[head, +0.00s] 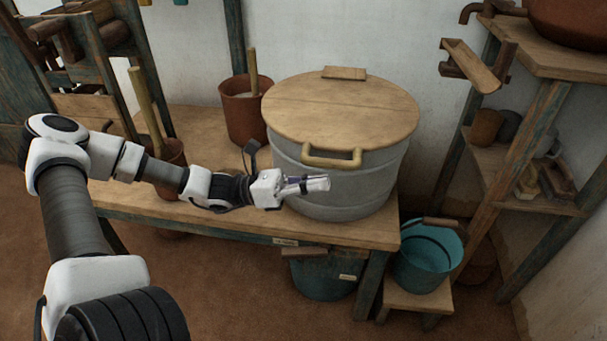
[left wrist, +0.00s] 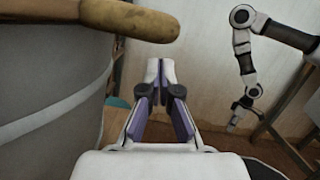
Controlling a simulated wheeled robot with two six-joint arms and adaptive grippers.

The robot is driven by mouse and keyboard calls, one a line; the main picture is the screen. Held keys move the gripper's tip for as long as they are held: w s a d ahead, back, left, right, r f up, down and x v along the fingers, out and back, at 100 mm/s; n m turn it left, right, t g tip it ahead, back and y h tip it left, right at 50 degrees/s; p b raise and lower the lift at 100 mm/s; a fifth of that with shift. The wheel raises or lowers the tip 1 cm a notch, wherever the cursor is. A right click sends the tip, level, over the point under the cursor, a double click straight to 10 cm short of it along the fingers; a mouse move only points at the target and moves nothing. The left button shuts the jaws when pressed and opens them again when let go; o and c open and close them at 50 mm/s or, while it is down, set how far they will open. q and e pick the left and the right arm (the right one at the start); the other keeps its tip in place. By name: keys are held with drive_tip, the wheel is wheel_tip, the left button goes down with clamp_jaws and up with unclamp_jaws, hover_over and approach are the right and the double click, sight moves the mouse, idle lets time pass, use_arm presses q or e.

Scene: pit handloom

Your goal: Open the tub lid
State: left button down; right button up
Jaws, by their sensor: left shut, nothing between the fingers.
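The tub (head: 345,190) is a grey metal vessel with bands, standing on the wooden bench. Its round wooden lid (head: 340,105) lies flat on top and covers it. A wooden handle (head: 332,160) sticks out at the lid's front edge, and a small wooden block (head: 344,73) sits at its back. My left gripper (head: 322,184) is shut and empty, in front of the tub and below the handle. In the left wrist view the handle (left wrist: 130,18) is above the fingertips (left wrist: 160,68), apart from them, and the tub wall (left wrist: 50,80) is at the left. My right arm shows at the right there; its gripper is too small to judge.
Reddish pots (head: 245,110) with sticks stand on the bench (head: 225,222) left of the tub. A teal bucket (head: 425,258) stands on a low stool at the right. A shelf (head: 525,200) with pots is at the far right. Wooden loom parts are at the left.

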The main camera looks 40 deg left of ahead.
use_arm(q)
drive_tip(key=shift+w+a+r, duration=0.1)
drive_tip(key=shift+r, duration=0.85)
use_arm(e)
drive_tip(key=shift+s+r, duration=0.1)
drive_tip(key=shift+r, duration=0.6)
use_arm(q)
drive_tip(key=shift+r+p, duration=0.1)
drive_tip(key=shift+p, duration=0.25)
use_arm(e)
drive_tip(key=shift+r, duration=0.1)
